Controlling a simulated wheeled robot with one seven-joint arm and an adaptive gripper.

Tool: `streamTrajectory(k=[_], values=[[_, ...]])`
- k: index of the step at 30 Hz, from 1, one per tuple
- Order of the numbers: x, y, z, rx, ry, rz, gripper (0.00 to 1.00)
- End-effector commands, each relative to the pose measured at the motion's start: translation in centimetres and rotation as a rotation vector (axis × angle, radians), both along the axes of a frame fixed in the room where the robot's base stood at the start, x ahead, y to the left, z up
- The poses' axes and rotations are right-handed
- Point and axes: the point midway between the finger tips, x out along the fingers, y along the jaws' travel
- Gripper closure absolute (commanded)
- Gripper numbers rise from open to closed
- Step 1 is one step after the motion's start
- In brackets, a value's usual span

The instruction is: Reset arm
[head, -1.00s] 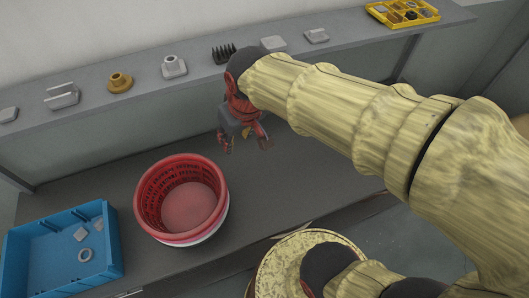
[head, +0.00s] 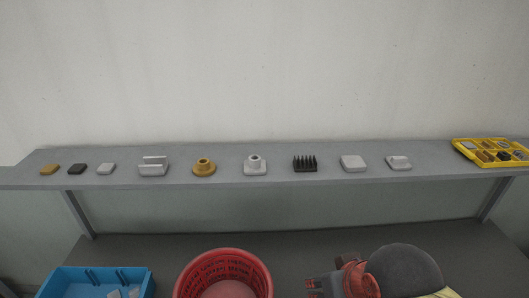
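My gripper (head: 318,286) shows at the bottom of the head view, right of the red basket (head: 224,262). It is red and dark grey, in front of the lower surface and below the shelf. Its fingers point left toward the basket and are partly cut off by the frame edge. I cannot tell whether they are apart or holding anything. The rest of my arm lies mostly outside the picture at the lower right.
A grey shelf (head: 225,180) carries a row of several small parts, among them a brass flanged piece (head: 204,168) and a black finned block (head: 305,164). A yellow sectioned tray (head: 492,153) sits at its right end. A blue bin (head: 97,281) stands lower left.

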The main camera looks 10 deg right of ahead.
Motion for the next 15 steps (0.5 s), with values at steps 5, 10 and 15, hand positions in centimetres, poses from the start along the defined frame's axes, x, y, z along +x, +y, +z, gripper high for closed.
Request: streamTrajectory(k=[5, 10, 15], values=[[0.0, 0.0, -4.7, 0.0, 0.001, 0.0, 0.64], [0.0, 0.0, -6.3, 0.0, 0.001, 0.0, 0.64], [0.0, 0.0, -6.3, 0.0, 0.001, 0.0, 0.64]])
